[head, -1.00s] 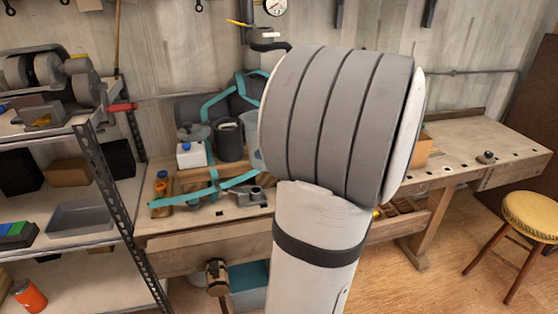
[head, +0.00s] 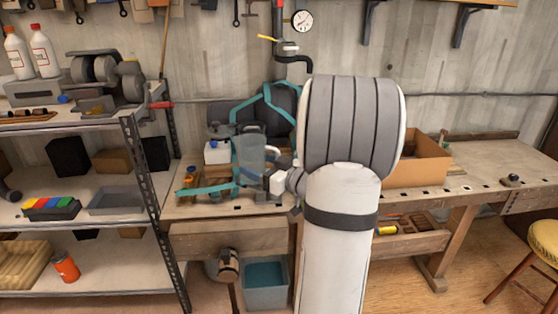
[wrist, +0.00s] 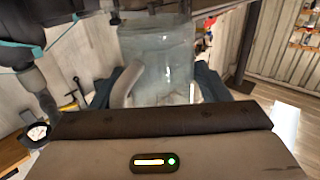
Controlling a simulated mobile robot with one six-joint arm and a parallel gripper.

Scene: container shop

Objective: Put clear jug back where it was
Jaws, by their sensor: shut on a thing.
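The clear jug (head: 250,154) is a translucent grey-blue vessel, upright in the head view, in front of the workbench's left part. My gripper (head: 272,174) is at its right side, partly hidden by my own arm. I cannot tell whether the jug's base touches anything.
Teal straps (head: 205,190) and a white container (head: 216,153) are close beside the jug on the workbench (head: 465,178). A cardboard box (head: 418,165) stands right of my arm. A metal shelf (head: 70,127) is at the left. A blue-grey bin (head: 265,282) is below the bench.

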